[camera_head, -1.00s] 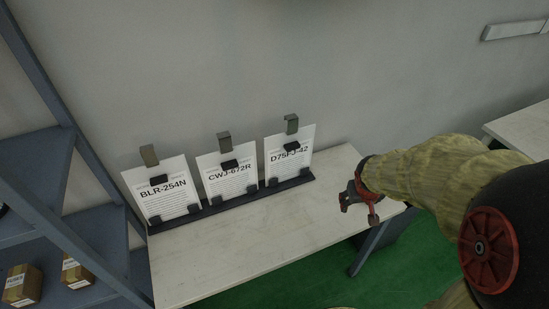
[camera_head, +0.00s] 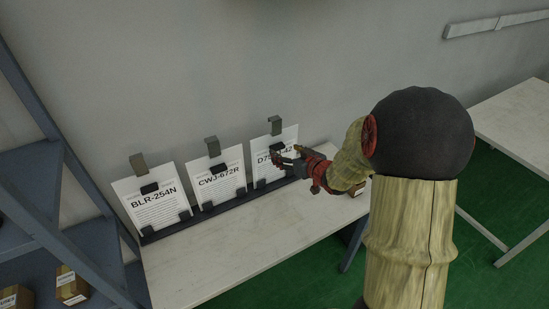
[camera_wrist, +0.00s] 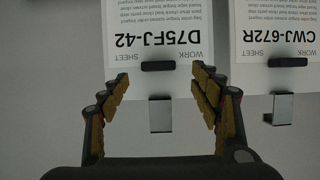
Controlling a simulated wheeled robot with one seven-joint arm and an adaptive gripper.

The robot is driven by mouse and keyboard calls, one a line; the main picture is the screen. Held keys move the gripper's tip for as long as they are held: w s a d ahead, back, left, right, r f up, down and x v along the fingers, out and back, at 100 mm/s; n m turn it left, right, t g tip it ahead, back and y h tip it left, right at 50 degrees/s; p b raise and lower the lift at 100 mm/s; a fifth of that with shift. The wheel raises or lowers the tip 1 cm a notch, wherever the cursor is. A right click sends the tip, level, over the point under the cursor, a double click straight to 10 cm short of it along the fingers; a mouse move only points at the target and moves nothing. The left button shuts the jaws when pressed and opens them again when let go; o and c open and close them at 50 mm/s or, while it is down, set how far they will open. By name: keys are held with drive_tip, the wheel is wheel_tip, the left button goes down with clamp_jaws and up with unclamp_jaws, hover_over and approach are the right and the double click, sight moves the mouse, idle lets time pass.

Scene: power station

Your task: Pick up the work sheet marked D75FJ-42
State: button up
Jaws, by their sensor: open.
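The work sheet marked D75FJ-42 (camera_head: 284,135) stands upright at the right end of a dark holder on the table. It shows upside down in the wrist view (camera_wrist: 158,22), with a dark clip block (camera_wrist: 158,66) at its edge and a grey tab (camera_wrist: 160,115) beyond. My gripper (camera_head: 284,158) is in front of this sheet and partly covers it in the head view. In the wrist view my gripper (camera_wrist: 160,80) is open, its fingers on either side of the clip block. I see no contact with the sheet.
Sheets CWJ-672R (camera_head: 222,187) and BLR-254N (camera_head: 150,215) stand to the left in the same holder (camera_head: 215,212). The white table (camera_head: 230,255) is clear in front. A blue shelf (camera_head: 95,255) with boxes is at left. A wall is close behind the sheets.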

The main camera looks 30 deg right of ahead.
sight(279, 150)
drive_tip(key=b+x, duration=0.1)
drive_tip(key=x, duration=0.1)
drive_tip(key=b+x, duration=0.1)
drive_tip(key=x, duration=0.2)
drive_tip(key=shift+f, duration=0.4)
drive_tip(key=shift+d+r, duration=0.1)
drive_tip(key=c, duration=0.4)
clamp_jaws()
